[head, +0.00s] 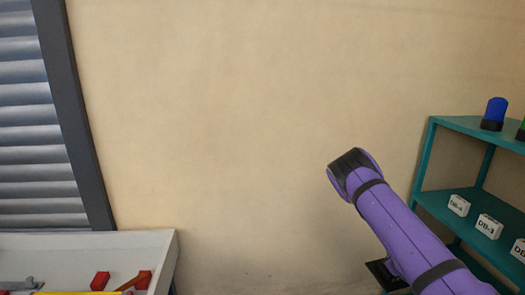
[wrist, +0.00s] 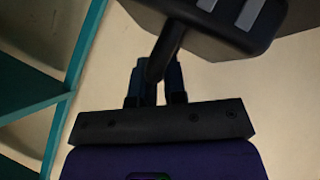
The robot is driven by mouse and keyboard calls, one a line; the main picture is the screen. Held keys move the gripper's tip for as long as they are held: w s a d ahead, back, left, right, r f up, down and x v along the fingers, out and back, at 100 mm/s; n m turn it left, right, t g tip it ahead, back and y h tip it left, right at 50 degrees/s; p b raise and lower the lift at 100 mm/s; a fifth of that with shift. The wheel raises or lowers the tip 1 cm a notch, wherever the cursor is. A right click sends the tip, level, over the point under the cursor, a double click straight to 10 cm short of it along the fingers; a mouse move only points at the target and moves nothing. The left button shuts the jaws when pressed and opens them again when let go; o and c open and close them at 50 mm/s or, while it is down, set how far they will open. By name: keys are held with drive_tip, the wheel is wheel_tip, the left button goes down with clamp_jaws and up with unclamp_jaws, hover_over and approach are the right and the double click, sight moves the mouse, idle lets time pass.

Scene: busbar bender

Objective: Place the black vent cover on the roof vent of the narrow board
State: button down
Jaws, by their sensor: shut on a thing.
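My gripper (wrist: 157,75) shows in the wrist view with its two blue fingers shut on the dark stem of the black vent cover (wrist: 228,25). The cover's broad dark body reaches up and right beyond the fingertips, with two light grey patches on it, and is cut off by the top edge. In the head view my purple arm hides most of what is beyond it; a small dark part (head: 380,272) shows beside it, and I cannot tell what it is. The narrow board and its roof vent are not seen in either view.
A teal shelf (head: 465,200) at the right holds white boxes (head: 488,226) labelled DB and a blue beacon (head: 494,113). A white-walled tray (head: 150,245) with red parts (head: 100,281) is at lower left. A grey shutter (head: 35,120) is behind. The wall between is bare.

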drive_tip(key=s+a+r+n+y, duration=0.1)
drive_tip(key=s+a+r, duration=0.2)
drive_tip(key=a, duration=0.4)
drive_tip(key=s+a+r+n+y, duration=0.1)
drive_tip(key=s+a+r, duration=0.2)
drive_tip(key=a+r, duration=0.2)
drive_tip(key=s+a+r+n+y, duration=0.1)
drive_tip(key=s+a+r, duration=0.2)
drive_tip(key=a, duration=0.6)
drive_tip(key=shift+r, duration=0.4)
drive_tip(key=shift+w, duration=0.1)
